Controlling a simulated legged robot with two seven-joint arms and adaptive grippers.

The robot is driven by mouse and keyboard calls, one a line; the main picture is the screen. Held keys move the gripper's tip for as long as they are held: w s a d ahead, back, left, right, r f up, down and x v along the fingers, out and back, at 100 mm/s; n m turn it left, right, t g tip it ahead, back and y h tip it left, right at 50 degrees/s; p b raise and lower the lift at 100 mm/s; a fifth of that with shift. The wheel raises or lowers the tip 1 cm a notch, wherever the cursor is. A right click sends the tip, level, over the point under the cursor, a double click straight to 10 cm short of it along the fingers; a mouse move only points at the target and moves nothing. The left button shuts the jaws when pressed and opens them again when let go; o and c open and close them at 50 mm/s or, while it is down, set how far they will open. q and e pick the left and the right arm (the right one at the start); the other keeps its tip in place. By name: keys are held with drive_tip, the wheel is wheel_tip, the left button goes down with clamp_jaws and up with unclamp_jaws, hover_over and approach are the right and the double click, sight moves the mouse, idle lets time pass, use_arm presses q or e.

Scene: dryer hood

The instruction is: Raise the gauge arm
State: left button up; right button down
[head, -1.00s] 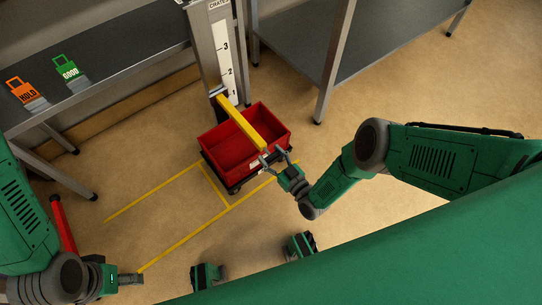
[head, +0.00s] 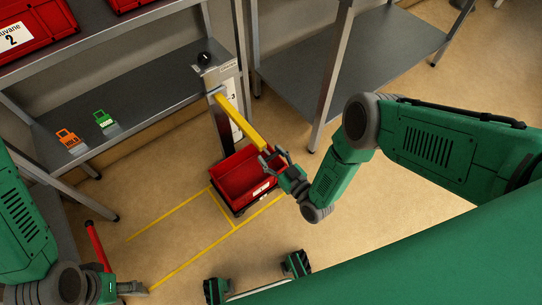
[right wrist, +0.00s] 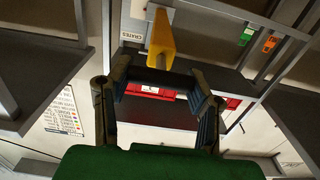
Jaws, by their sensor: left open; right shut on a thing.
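The yellow gauge arm (head: 238,121) juts from the grey post (head: 220,75) with the white number scale (head: 237,110). It stands level with the upper part of the scale, above the red crate (head: 248,175). My right gripper (head: 268,156) is shut on the arm's free end. In the right wrist view the yellow arm (right wrist: 161,40) runs away from between the fingers (right wrist: 160,78). My left gripper (head: 132,287) is open and empty at the lower left, low over the floor, near a red bar (head: 97,245).
The crate sits on a dark wheeled base inside yellow floor lines (head: 170,216). Grey shelving stands at left with orange (head: 68,138) and green (head: 103,118) tags. Another grey table (head: 345,60) stands behind right.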

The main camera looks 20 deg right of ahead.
drive_tip(key=shift+r, duration=0.55)
drive_tip(key=c, duration=0.7)
unclamp_jaws()
drive_tip(key=shift+s+d+f, duration=0.1)
drive_tip(key=shift+s+d, duration=0.05)
drive_tip(key=shift+s, duration=0.2)
drive_tip(key=v, duration=1.1)
drive_tip(key=shift+s, duration=0.1)
